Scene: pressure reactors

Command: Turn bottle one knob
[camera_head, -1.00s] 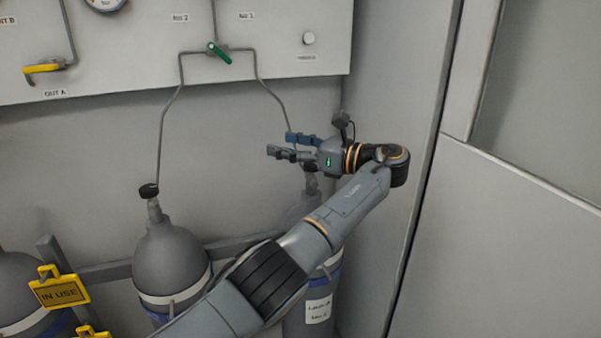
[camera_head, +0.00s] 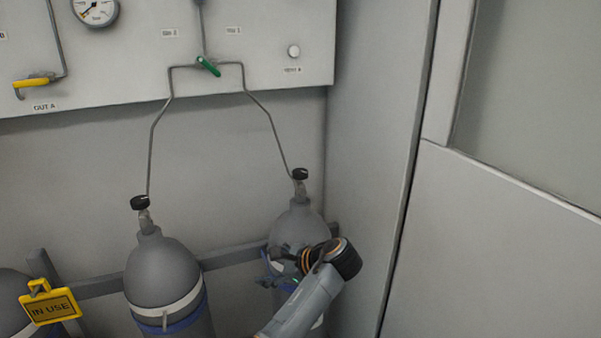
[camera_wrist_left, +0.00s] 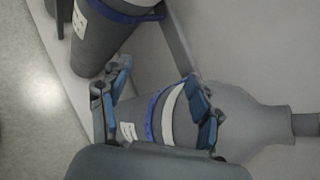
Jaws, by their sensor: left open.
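Two grey gas bottles stand by the wall, each with a black knob on top. The right bottle (camera_head: 295,222) has its knob (camera_head: 300,174) in clear view. The middle bottle (camera_head: 160,272) has its knob (camera_head: 140,203) further left. I cannot read which bottle is number one. My left gripper (camera_head: 268,268) is in front of the right bottle's body, well below its knob. In the left wrist view my left gripper (camera_wrist_left: 158,105) is open, with a bottle (camera_wrist_left: 240,110) behind its fingers. Whether they touch it is unclear. My right gripper is not in view.
A wall panel (camera_head: 100,75) carries a gauge (camera_head: 95,8), a yellow valve handle (camera_head: 35,81) and a green one (camera_head: 208,66). Thin pipes run down to both bottles. An "IN USE" sign (camera_head: 50,306) hangs at lower left. A side wall (camera_head: 375,150) stands close at right.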

